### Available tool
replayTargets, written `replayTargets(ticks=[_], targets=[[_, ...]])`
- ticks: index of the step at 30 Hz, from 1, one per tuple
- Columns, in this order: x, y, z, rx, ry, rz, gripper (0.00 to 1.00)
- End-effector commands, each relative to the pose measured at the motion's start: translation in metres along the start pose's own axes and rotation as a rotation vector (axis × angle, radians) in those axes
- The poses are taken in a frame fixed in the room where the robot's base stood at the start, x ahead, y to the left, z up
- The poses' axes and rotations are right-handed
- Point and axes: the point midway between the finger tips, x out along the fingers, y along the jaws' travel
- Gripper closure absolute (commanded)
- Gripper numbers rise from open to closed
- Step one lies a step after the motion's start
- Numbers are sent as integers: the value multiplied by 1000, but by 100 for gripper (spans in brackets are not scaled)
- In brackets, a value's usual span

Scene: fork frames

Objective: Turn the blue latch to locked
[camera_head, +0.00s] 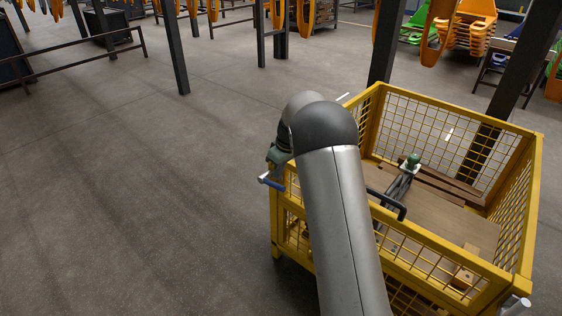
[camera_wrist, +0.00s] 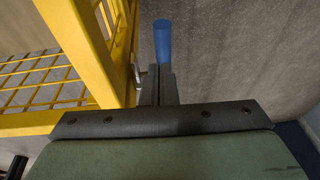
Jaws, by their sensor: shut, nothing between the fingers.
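The blue latch (camera_head: 271,182) is a short blue bar sticking out to the left at the near left corner of the yellow mesh crate (camera_head: 441,113). In the wrist view the blue latch (camera_wrist: 162,42) appears just beyond my fingertips, beside the crate's yellow frame (camera_wrist: 88,62). My gripper (camera_wrist: 158,72) is shut and empty, with its fingers pointing at the latch. I cannot tell whether they touch it. In the head view my arm hides part of the crate's left side, and my fingertips are hard to make out. The latch's mounting is mostly hidden.
Inside the crate are wooden boards (camera_head: 455,221) and a metal piece with a green top (camera_head: 413,160). A black handle (camera_head: 387,204) shows at the near side. Dark posts (camera_head: 172,48) and orange hanging parts stand behind. The floor (camera_head: 130,200) to the left is clear.

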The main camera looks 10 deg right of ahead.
Motion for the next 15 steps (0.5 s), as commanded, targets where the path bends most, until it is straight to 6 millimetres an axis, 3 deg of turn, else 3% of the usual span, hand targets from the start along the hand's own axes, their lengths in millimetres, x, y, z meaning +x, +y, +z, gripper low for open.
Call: replayTargets(ticks=[5, 15], targets=[[15, -2, 6, 0, 0, 0, 100], [17, -3, 7, 0, 0, 0, 100]])
